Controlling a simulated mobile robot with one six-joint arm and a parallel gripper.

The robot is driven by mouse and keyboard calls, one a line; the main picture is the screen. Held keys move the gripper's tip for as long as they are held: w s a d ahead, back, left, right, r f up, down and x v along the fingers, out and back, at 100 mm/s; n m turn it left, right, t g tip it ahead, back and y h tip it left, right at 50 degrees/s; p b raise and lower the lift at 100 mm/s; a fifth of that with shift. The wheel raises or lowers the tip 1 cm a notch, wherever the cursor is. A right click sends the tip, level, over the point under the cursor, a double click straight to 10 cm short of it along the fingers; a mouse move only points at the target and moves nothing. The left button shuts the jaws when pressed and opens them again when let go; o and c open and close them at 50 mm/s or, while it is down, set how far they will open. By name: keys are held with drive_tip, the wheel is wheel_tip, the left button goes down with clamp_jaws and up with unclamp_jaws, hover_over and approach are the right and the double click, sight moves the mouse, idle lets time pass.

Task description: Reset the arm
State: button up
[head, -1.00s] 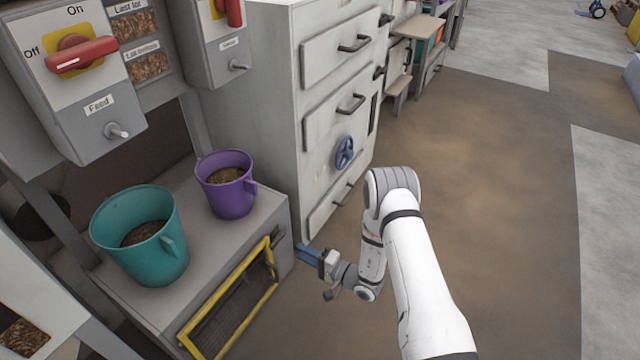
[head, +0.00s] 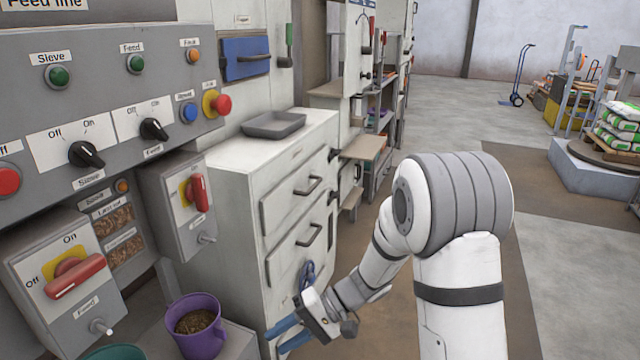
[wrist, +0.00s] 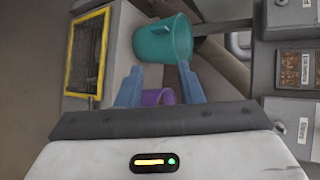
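My gripper (head: 287,335) has two blue fingers and is in front of the lower part of the grey drawer cabinet, just right of the purple bucket. In the wrist view its fingers (wrist: 160,88) are spread apart with nothing between them but the view of the bench and buckets beyond. It is open and empty. My arm is bent, with its big elbow joint high at the right of the head view.
A purple bucket (head: 196,325) of pellets and a teal bucket (head: 115,352) stand on the bench; the teal one shows fully in the wrist view (wrist: 163,40). A control panel (head: 100,110) with knobs is at left. The drawer cabinet (head: 245,180) carries a grey tray (head: 274,124).

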drive_tip(key=s+d+r+t+h+p, duration=0.2)
drive_tip(key=s+d+r+h+p, duration=0.2)
drive_tip(key=d+r, duration=0.3)
drive_tip(key=s+d+r+m+t+h+p, duration=0.1)
drive_tip(key=s+d+r+h+p, duration=0.3)
drive_tip(key=r, duration=0.7)
drive_tip(key=s+d+r+t+h+p, duration=0.3)
drive_tip(key=s+d+r+t+p, duration=0.1)
drive_tip(key=d+r+p, duration=0.3)
drive_tip(key=d+r, duration=0.2)
drive_tip(key=d, duration=0.2)
drive_tip(key=shift+r+m+h, duration=0.3)
drive_tip(key=shift+h, duration=0.1)
